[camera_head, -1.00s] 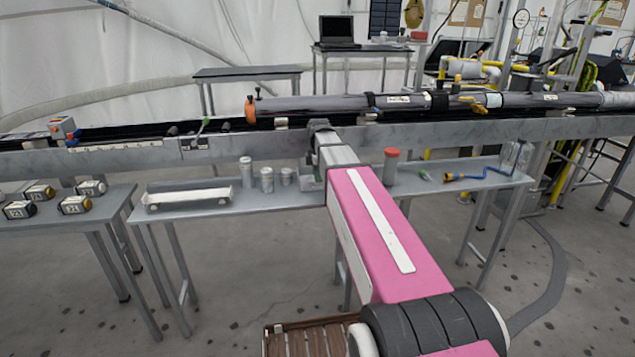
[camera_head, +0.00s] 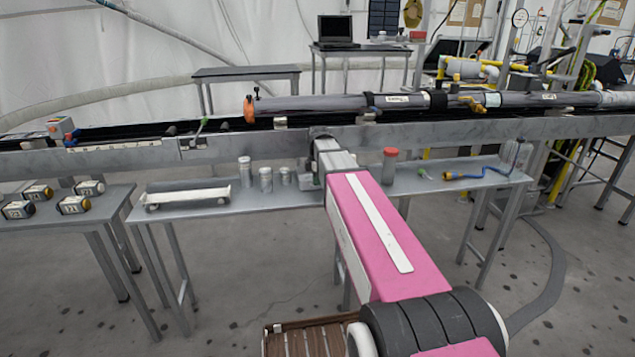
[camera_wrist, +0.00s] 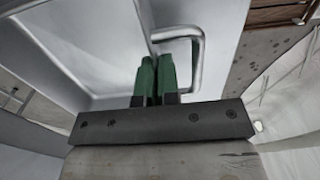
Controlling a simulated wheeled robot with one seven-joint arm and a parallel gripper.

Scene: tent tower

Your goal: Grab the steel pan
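In the wrist view the steel pan (camera_wrist: 90,45) fills the upper left, a pale grey metal vessel with a raised wall. A bent metal bar handle (camera_wrist: 195,50) loops out on its right side. My gripper (camera_wrist: 156,72) has two green fingers close together at the pan's rim beside the handle, with only a thin gap between them. They appear shut on the rim, one finger on each side. In the head view my arm reaches to the long bench, and its wrist largely hides the pan and the fingertips.
Grey canisters (camera_head: 265,179) stand left of my wrist, and a red-topped canister (camera_head: 390,166) stands close on the right. A white tray (camera_head: 188,194) lies farther left. A heavy rail (camera_head: 240,150) runs across just behind and above the bench.

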